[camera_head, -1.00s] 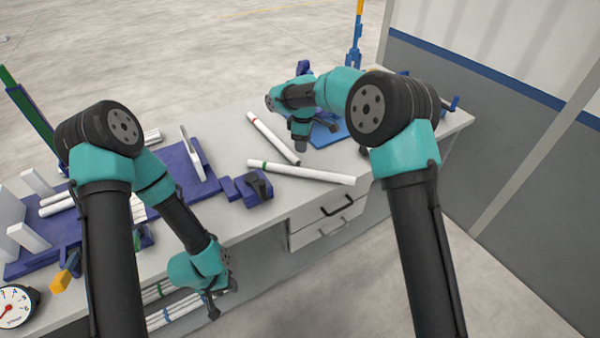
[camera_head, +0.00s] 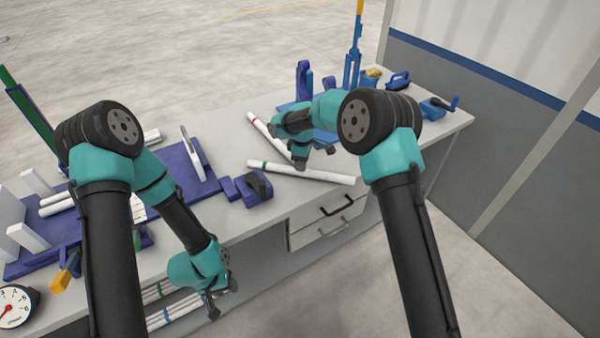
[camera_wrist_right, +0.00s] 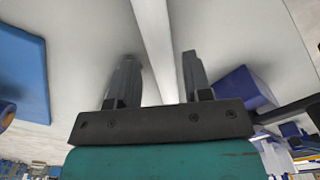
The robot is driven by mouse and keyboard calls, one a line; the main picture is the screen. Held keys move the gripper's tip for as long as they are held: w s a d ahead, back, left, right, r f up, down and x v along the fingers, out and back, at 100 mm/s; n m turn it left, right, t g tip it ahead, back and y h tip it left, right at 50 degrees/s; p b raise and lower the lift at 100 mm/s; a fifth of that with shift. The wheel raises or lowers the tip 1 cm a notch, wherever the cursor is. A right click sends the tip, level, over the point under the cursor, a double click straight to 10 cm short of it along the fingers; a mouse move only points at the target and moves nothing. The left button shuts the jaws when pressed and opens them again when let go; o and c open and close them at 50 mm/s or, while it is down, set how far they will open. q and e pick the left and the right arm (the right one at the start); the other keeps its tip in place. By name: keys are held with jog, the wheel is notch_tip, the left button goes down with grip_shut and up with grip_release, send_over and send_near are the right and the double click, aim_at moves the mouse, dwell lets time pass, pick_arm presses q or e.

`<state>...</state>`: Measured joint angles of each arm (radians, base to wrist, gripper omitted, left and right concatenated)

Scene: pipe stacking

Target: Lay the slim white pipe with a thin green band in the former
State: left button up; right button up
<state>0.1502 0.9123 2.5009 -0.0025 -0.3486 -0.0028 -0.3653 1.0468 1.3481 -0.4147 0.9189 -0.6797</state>
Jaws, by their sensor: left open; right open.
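The white pipe with a thin green band (camera_head: 325,176) lies on the bench near its front edge, the band near its left end. My right gripper (camera_head: 314,160) is open, low over or beside this pipe's middle. In the right wrist view a white pipe (camera_wrist_right: 152,35) runs between the open fingers of my right gripper (camera_wrist_right: 158,62); no band shows there. The former (camera_head: 28,268), a purple-blue base with white uprights, is at the left with white pipes lying in it, partly behind my left arm. My left gripper (camera_head: 222,300) is open and empty, in front of the bench.
A white pipe with a red band (camera_head: 262,128) lies just behind, partly hidden by my right arm. A dark blue block (camera_head: 257,187) stands near the green-banded pipe's left end. More pipes (camera_head: 175,308) lie below the bench top. A gauge (camera_head: 14,306) is at front left.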

jog(key=f, duration=0.3)
jog(key=shift+w+a+f, duration=0.2)
jog(key=shift+a+f, duration=0.1)
jog(key=shift+a, duration=0.05)
jog(key=shift+f, duration=0.65)
jog(key=c, duration=0.7)
jog(key=shift+r, duration=0.15)
notch_tip(320, 180, up, 10)
jog(key=shift+f, duration=0.1)
